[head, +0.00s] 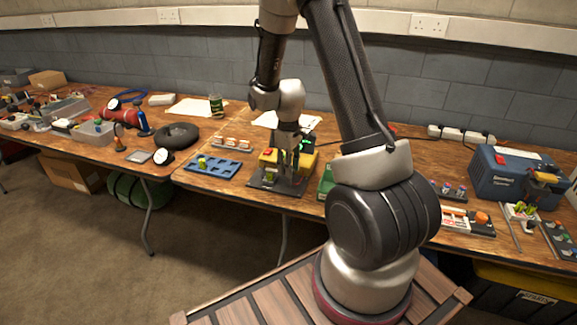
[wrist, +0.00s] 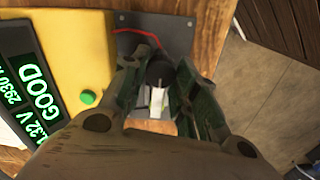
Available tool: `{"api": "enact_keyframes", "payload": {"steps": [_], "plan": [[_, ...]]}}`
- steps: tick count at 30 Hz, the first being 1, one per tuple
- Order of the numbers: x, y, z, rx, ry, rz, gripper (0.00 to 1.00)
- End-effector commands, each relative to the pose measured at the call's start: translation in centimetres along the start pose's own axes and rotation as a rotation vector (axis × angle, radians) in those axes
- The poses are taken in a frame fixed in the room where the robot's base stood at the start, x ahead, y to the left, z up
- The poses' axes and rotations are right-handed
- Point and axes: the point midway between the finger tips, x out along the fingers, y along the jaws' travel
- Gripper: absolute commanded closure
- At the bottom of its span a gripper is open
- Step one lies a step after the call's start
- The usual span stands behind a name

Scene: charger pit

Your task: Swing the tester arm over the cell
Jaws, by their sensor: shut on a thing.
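The tester is a yellow box (head: 268,157) on a dark base plate (head: 268,184), on the bench in front of my arm. In the wrist view its yellow case (wrist: 85,45) fills the left, with a green button and a dark display (wrist: 30,85) reading GOOD above a partly cut-off voltage. My gripper (wrist: 160,62) is shut around the black knob of the tester arm (wrist: 159,72), low over the plate (wrist: 172,32). A pale piece (wrist: 158,98) shows below the knob; the cell cannot be told clearly there. In the head view my gripper (head: 288,160) hides most of the tester arm.
A blue tray (head: 222,172) with a green item lies left of the tester, and a row of small cells (head: 232,143) behind it. A blue charger box (head: 510,175) stands at right. My arm hides part of the bench.

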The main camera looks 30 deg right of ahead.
Motion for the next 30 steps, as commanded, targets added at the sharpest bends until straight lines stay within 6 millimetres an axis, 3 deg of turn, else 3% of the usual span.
{"api": "enact_keyframes", "payload": {"steps": [16, 17, 20, 30], "plan": [[-0.05, 0.04, -0.06, -0.027, 0.001, 0.001, 1.0], [-0.05, 0.04, -0.06, -0.027, 0.001, 0.001, 0.67], [-0.04, 0.03, -0.05, -0.027, 0.001, 0.001, 0.49], [-0.18, 0.02, -0.03, -0.026, 0.001, 0.001, 0.49]]}}
